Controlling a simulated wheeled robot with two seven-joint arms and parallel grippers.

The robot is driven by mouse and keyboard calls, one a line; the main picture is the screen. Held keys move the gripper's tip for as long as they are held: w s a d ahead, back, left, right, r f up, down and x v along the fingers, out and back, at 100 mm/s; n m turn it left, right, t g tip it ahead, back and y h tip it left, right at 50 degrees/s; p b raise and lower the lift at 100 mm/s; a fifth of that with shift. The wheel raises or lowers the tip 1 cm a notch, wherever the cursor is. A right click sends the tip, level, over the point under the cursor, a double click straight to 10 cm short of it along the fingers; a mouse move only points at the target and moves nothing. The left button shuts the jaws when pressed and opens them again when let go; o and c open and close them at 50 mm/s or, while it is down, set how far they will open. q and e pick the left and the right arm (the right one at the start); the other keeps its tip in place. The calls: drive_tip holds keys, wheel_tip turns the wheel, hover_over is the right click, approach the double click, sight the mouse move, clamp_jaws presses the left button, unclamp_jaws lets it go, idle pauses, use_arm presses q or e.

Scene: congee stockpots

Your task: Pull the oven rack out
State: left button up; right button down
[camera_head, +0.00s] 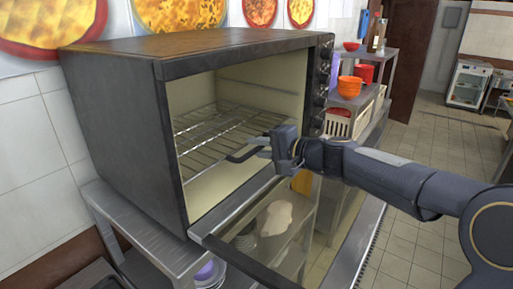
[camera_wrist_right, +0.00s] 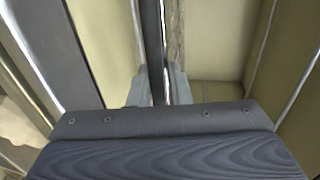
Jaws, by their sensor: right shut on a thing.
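The oven (camera_head: 110,110) stands on a metal stand with its front open and its door (camera_head: 235,245) folded down. The wire oven rack (camera_head: 210,130) lies level inside, with its front edge near the opening. My right gripper (camera_head: 262,147) is at the front right of the rack and is shut on its front part. In the right wrist view, a dark bar (camera_wrist_right: 153,50) of the rack runs between the two fingertips (camera_wrist_right: 158,85). The exact contact is partly hidden by the gripper. My left gripper is not in view.
The control knobs (camera_head: 322,75) are on the oven's right front. A shelf with orange bowls (camera_head: 350,86) and a white basket (camera_head: 338,124) stands to the right. Lower shelves hold items beneath the door glass. Tiled floor (camera_head: 420,150) is open at the right.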

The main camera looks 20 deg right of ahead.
drive_tip(key=s+d+b, duration=0.1)
drive_tip(key=s+d, duration=0.2)
drive_tip(key=s, duration=0.1)
drive_tip(key=s+d+b, duration=0.2)
drive_tip(key=s+d, duration=0.1)
drive_tip(key=s, duration=0.1)
drive_tip(key=s+d+f+b, duration=0.1)
drive_tip(key=s+d+b, duration=0.1)
drive_tip(key=s+d, duration=0.2)
drive_tip(key=shift+s+d, duration=0.1)
drive_tip(key=shift+s, duration=0.5)
drive_tip(key=shift+s+d+r, duration=0.1)
drive_tip(key=shift+s+d, duration=0.05)
drive_tip(key=shift+s, duration=0.05)
drive_tip(key=c, duration=1.6)
unclamp_jaws()
drive_tip(key=shift+o, duration=0.2)
drive_tip(key=shift+r, duration=0.2)
drive_tip(key=b+v, duration=0.1)
drive_tip(key=v, duration=0.6)
drive_tip(key=shift+s+d+r+b, duration=0.1)
drive_tip(key=shift+s+d+b, duration=0.1)
drive_tip(key=shift+s+b, duration=0.15)
drive_tip(key=shift+w, duration=0.1)
